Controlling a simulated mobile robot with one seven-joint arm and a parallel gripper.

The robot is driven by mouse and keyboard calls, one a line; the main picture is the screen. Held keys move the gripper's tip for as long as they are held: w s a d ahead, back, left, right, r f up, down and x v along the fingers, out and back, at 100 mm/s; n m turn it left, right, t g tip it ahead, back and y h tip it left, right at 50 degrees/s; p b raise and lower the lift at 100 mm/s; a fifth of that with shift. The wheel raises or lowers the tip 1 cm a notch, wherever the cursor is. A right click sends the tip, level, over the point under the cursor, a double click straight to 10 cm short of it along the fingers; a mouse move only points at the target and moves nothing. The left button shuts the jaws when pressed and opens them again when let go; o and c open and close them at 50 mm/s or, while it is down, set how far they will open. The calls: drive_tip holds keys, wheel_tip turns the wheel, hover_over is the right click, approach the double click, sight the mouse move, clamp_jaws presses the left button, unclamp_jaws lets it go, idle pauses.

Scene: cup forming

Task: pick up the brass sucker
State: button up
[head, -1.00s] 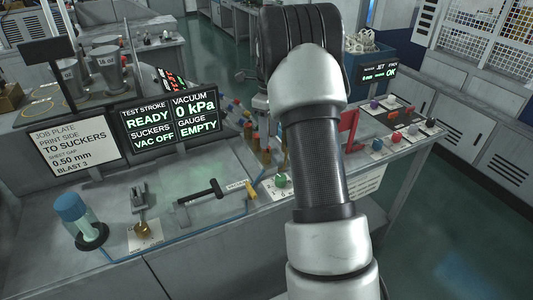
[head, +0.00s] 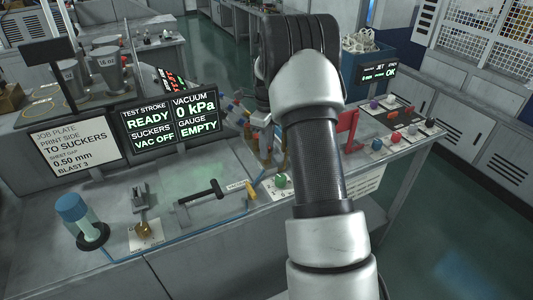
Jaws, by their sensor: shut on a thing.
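My gripper (head: 262,126) is only partly in view, just left of my dark wrist. It points down among small upright parts beside the VACUUM screen. A brass sucker (head: 266,155) shows there as a small brass-coloured upright piece at the gripper's lower end. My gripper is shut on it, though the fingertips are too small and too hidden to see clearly. My forearm covers the area just to the right.
The screens (head: 163,117) read READY, VAC OFF, 0 kPa and EMPTY. A red bracket (head: 348,131) and coloured knobs are at right.

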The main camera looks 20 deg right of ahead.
drive_tip(key=shift+r, duration=0.1)
wheel_tip(320, 180, up, 14)
drive_tip(key=p, duration=0.3)
idle(0.7)
